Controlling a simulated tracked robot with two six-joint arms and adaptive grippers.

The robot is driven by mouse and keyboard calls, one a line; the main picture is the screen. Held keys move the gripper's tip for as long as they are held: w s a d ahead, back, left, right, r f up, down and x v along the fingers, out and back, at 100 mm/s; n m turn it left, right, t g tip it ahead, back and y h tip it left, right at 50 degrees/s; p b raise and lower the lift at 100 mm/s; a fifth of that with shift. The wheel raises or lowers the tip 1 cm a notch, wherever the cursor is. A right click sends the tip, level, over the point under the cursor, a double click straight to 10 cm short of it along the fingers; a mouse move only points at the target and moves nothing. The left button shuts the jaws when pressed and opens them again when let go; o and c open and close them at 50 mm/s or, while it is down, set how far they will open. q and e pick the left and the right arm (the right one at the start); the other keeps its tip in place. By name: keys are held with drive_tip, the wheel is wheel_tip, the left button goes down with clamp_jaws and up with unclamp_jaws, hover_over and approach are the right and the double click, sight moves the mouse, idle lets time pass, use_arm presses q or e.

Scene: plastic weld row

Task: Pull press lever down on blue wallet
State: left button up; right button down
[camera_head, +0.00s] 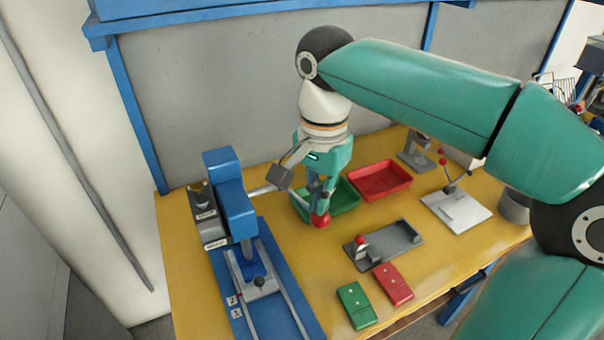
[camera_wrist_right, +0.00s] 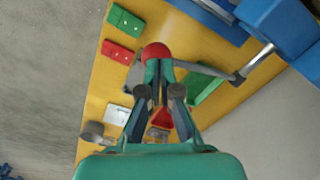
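The blue press (camera_head: 230,200) stands at the left of the yellow table. Its lever (camera_head: 264,190) runs right from the press head to a grey block and ends in a red ball knob (camera_head: 320,220). My right gripper (camera_head: 321,208) points down with its fingers closed in on the knob; the wrist view shows the knob (camera_wrist_right: 157,50) at the fingertips. Under the press ram, a small blue piece (camera_head: 252,270) sits in the grey sliding fixture (camera_head: 262,288); it may be the blue wallet, but it is partly hidden. My left gripper is out of view.
A green tray (camera_head: 343,198) and a red tray (camera_head: 380,180) stand behind and right of the knob. A grey fixture (camera_head: 398,248), a green wallet (camera_head: 357,305) and a red wallet (camera_head: 393,285) lie toward the front. A white-based lever tool (camera_head: 456,210) stands farther right.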

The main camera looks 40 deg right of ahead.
sight(322, 221)
drive_tip(key=shift+s+a+f+b, duration=0.1)
drive_tip(key=shift+s+f+b, duration=0.15)
drive_tip(key=shift+f+b, duration=0.3)
drive_tip(key=shift+s+a+f+b, duration=0.1)
drive_tip(key=shift+s+f+b, duration=0.15)
drive_tip(key=shift+f, duration=0.55)
drive_tip(key=shift+s+f+b, duration=0.15)
drive_tip(key=shift+f+b, duration=0.65)
drive_tip(key=shift+f, duration=0.1)
drive_tip(key=shift+r, duration=0.2)
drive_tip(key=shift+f, duration=0.25)
